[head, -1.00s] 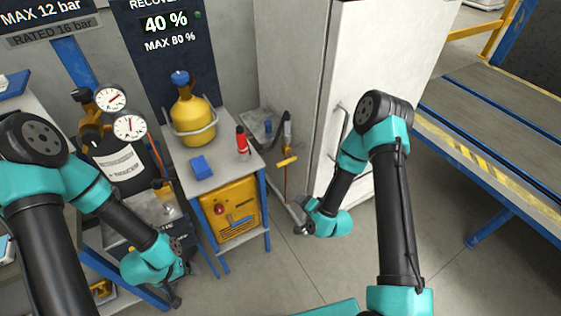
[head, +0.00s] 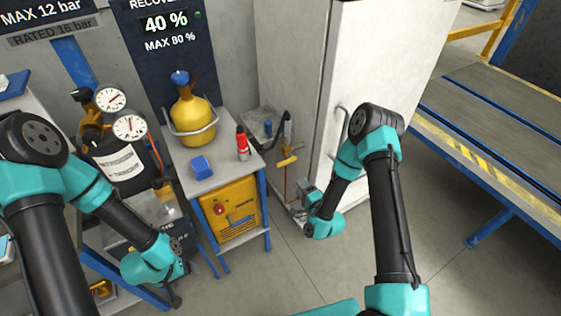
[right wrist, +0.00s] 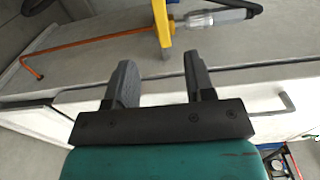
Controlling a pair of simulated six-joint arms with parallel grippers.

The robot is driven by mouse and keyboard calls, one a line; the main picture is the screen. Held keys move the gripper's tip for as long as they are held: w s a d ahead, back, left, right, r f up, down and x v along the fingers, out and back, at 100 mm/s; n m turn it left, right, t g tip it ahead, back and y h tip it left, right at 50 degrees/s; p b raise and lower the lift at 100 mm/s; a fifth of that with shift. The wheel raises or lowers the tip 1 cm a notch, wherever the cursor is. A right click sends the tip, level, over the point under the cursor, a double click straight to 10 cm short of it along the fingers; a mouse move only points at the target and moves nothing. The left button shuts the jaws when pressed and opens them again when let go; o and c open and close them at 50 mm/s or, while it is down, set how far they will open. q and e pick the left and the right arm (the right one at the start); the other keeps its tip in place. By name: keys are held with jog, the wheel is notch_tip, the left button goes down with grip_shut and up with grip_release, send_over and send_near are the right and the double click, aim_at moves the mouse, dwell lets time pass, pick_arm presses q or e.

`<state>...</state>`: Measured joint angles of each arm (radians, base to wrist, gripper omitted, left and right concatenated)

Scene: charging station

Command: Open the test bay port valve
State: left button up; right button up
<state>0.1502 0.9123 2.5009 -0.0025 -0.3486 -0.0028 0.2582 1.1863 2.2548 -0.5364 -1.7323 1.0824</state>
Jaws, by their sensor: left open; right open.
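The test bay port valve has a yellow handle (head: 287,161) on a copper-coloured pipe, with a black hose above, beside the white cabinet. In the right wrist view the yellow handle (right wrist: 164,25) is near the top edge, partly cut off. It lies beyond the fingertips, with the orange pipe (right wrist: 95,42) to its left and a clear hose fitting to its right. My right gripper (head: 303,196) is below and slightly right of the handle. In its wrist view its fingers (right wrist: 160,68) are apart and empty, not touching the valve. My left gripper (head: 182,284) is open, low at the left.
The white cabinet (head: 375,70) with a bar handle stands close to my right arm. A small table left of the valve holds a yellow cylinder (head: 192,115), a red bottle (head: 242,145) and a blue block (head: 202,166). A yellow machine (head: 231,212) sits below. Floor in front is clear.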

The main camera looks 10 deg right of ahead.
aim_at(283, 164)
jog(key=x, duration=1.6)
jog(key=shift+w, duration=0.1)
jog(key=shift+c, duration=0.2)
grip_shut()
